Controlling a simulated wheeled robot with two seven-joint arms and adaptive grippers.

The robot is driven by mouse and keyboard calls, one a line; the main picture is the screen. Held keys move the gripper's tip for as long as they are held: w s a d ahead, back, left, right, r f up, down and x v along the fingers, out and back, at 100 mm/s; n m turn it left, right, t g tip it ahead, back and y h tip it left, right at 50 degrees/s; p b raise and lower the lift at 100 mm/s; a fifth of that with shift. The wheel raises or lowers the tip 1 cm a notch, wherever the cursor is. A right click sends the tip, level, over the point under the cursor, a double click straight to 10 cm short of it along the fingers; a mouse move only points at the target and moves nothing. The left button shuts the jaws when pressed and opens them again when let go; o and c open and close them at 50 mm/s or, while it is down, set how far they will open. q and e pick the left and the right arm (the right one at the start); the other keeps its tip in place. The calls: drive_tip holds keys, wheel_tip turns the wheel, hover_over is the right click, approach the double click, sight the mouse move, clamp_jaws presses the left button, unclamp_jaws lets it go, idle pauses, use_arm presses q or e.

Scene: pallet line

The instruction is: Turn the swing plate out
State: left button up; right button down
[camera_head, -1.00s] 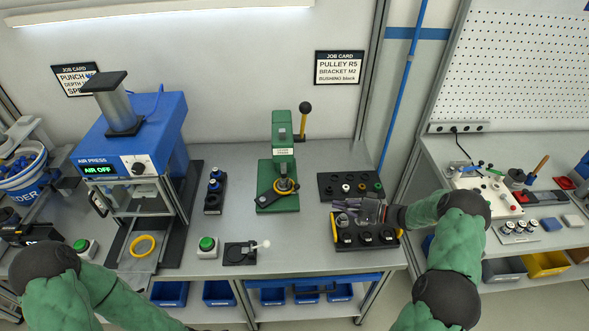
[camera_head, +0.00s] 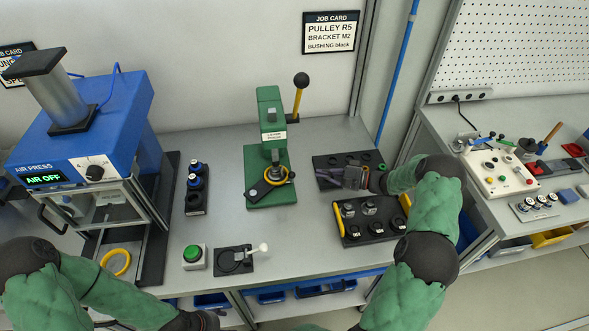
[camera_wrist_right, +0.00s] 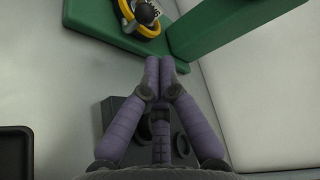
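The green lever press (camera_head: 271,130) stands on the bench, with a yellow-handled lever at its right. A small dark plate (camera_head: 257,189) lies on its base, by the yellow ring (camera_head: 288,178) under the ram; I take it for the swing plate. In the right wrist view the yellow ring (camera_wrist_right: 128,27) and a dark knob show at the top, on the green base. My right gripper (camera_head: 346,177) is right of the press, apart from it. Its purple fingertips (camera_wrist_right: 160,66) meet, with nothing seen between them. My left gripper (camera_head: 207,320) is at the bottom edge, its fingers unclear.
A black rack (camera_head: 325,161) lies beneath my right gripper. The air press (camera_head: 85,140), a green button box (camera_head: 193,257) and a small black fixture (camera_head: 235,262) stand at the left.

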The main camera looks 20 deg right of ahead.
drive_tip(key=x, duration=1)
drive_tip(key=shift+b, duration=0.4)
drive_tip(key=shift+s+a, duration=0.15)
drive_tip(key=shift+s, duration=2.2)
drive_tip(key=v, duration=1.2)
drive_tip(key=shift+w, duration=0.1)
